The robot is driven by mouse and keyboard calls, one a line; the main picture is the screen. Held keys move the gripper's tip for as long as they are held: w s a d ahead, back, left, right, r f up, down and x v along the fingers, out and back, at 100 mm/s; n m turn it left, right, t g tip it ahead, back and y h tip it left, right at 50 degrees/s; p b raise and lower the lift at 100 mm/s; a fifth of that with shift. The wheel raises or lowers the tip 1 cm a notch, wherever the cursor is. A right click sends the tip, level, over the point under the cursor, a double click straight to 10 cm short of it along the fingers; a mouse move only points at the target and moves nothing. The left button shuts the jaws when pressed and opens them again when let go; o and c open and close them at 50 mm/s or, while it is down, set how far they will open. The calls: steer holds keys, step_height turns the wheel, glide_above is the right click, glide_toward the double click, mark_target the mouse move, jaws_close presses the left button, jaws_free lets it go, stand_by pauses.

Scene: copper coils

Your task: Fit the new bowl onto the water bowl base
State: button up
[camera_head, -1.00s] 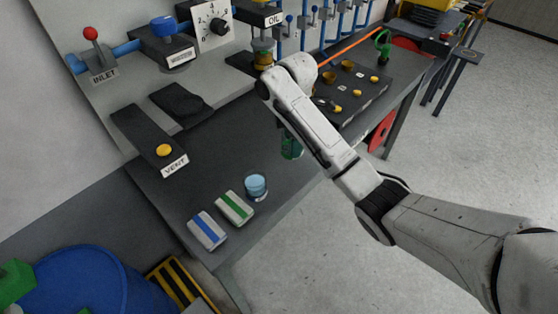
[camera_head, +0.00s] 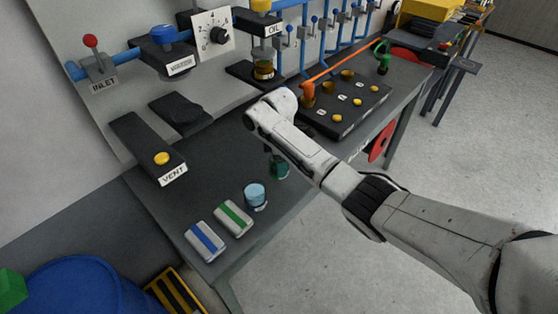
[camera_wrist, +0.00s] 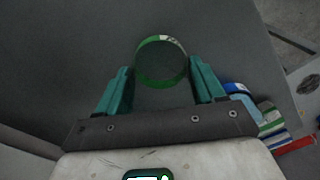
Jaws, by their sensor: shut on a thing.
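My gripper (camera_head: 280,168) is over the front part of the dark bench, fingers pointing down. In the wrist view its teal fingers (camera_wrist: 162,78) are shut on a clear round bowl with a green rim (camera_wrist: 162,82), held between the tips. In the head view the fingers mostly hide this bowl. The blue-capped unit (camera_head: 160,30) stands on the back panel, with a partly legible white label below it. No clear bowl shows under its cap. I cannot tell for certain which part is the water bowl base.
A light blue cup (camera_head: 256,195) stands just in front of my gripper. Green-striped (camera_head: 234,217) and blue-striped (camera_head: 206,241) packs lie nearby. The VENT block (camera_head: 150,150) and a black block (camera_head: 180,108) are left. The OIL unit (camera_head: 263,68) and button box (camera_head: 343,104) are behind. Bench between is clear.

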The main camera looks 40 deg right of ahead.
steer(key=shift+f, duration=0.1)
steer(key=o, duration=1.1)
